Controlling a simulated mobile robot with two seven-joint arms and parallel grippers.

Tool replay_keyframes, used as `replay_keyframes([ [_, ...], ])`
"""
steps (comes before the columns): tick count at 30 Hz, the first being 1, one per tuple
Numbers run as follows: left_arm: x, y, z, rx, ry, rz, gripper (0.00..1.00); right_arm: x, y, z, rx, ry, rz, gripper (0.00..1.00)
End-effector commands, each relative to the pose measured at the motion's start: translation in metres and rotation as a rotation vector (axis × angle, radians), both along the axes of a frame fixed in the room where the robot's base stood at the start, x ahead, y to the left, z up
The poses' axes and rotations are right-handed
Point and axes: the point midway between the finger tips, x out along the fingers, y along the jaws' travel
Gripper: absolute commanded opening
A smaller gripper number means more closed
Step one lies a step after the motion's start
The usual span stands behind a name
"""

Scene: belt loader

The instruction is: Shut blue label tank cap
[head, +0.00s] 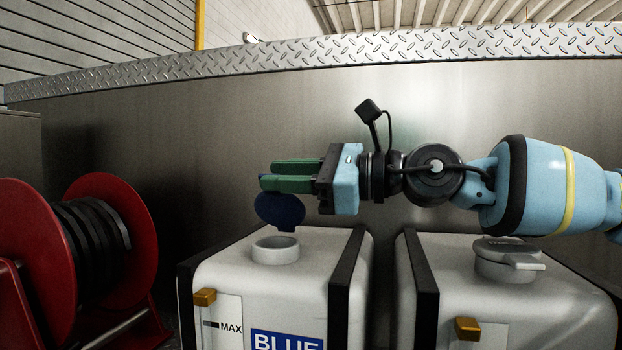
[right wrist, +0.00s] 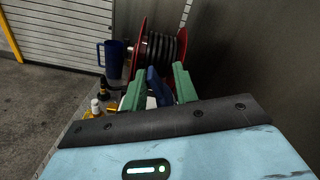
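The blue label tank (head: 225,275) is a white tank with a blue label (head: 287,341) on its front. Its blue cap (head: 279,211) stands open, tilted up at the back of the round white neck (head: 276,250). My right gripper (head: 264,175) comes in from the right, just above the cap, with green fingers pointing left. In the right wrist view its fingers (right wrist: 158,84) are spread, and the blue cap (right wrist: 154,86) shows in the gap between them; contact cannot be told. My left gripper is not in view.
A second white tank (head: 460,290) with a closed grey cap (head: 507,258) stands at right, beyond dark straps. A red hose reel (head: 113,235) stands at left. A metal wall (head: 230,120) rises behind. A blue jug (right wrist: 114,58) shows in the right wrist view.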

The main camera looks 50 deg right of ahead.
Motion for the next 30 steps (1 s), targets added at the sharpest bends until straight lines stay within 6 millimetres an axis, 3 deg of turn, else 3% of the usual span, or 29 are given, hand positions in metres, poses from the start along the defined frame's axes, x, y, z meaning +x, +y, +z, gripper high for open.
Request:
replay_keyframes([
  [13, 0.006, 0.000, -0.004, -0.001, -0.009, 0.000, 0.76, -0.030, -0.015, -0.001, 0.001, 0.000, 0.001, 0.29],
  [30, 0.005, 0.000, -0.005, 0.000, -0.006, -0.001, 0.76, -0.035, -0.018, -0.001, 0.001, 0.003, 0.001, 0.29],
])
